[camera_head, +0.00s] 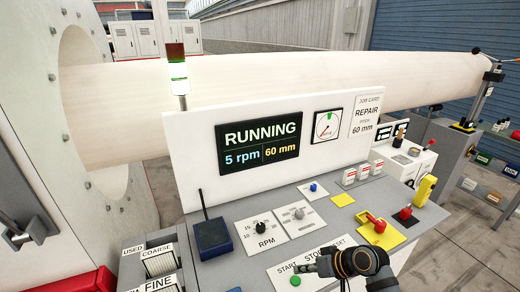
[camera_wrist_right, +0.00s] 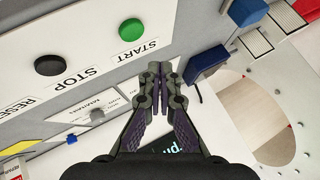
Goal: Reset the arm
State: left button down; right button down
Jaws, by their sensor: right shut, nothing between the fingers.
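My right gripper (camera_head: 305,268) is shut and empty above the front of the grey control desk (camera_head: 245,262). It is close to the green START button (camera_head: 295,281). The wrist view shows its closed fingers (camera_wrist_right: 158,80) apart from the green button (camera_wrist_right: 132,30) and the black STOP button (camera_wrist_right: 48,65). In the head view my right gripper and wrist cover part of the STOP and RESET area. The display (camera_head: 258,140) reads RUNNING, 5 rpm, 60 mm. My left gripper is not in view.
A large pale pipe (camera_head: 290,80) runs behind the white panel. The desk carries an RPM knob (camera_head: 260,228), a blue box with an antenna (camera_head: 212,237), a red lever (camera_head: 378,225) on a yellow plate and a yellow handle (camera_head: 425,190). COARSE and FINE racks (camera_head: 150,262) stand left.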

jog(key=s+d+f+h, duration=0.1)
jog(key=s+d+h, duration=0.15)
jog(key=s, duration=0.35)
jog(key=s+d+f+m+g+h, duration=0.1)
jog(key=s+d+h, duration=0.15)
jog(key=s, duration=0.35)
jog(key=s+d+f+h, duration=0.1)
jog(key=s+d+h, duration=0.15)
jog(key=s, duration=0.35)
jog(key=s+d+f+g+b, duration=0.1)
jog(key=s+d+f+b, duration=0.1)
jog(key=f, duration=1.4)
jog(key=s+d+f+g+b, duration=0.1)
jog(key=d+f+b, duration=0.15)
jog(key=f, duration=1.45)
jog(key=s+f+b, duration=0.3)
jog(key=s+f, duration=1.4)
jog(key=s, duration=0.1)
jog(key=shift+m+g, duration=0.4)
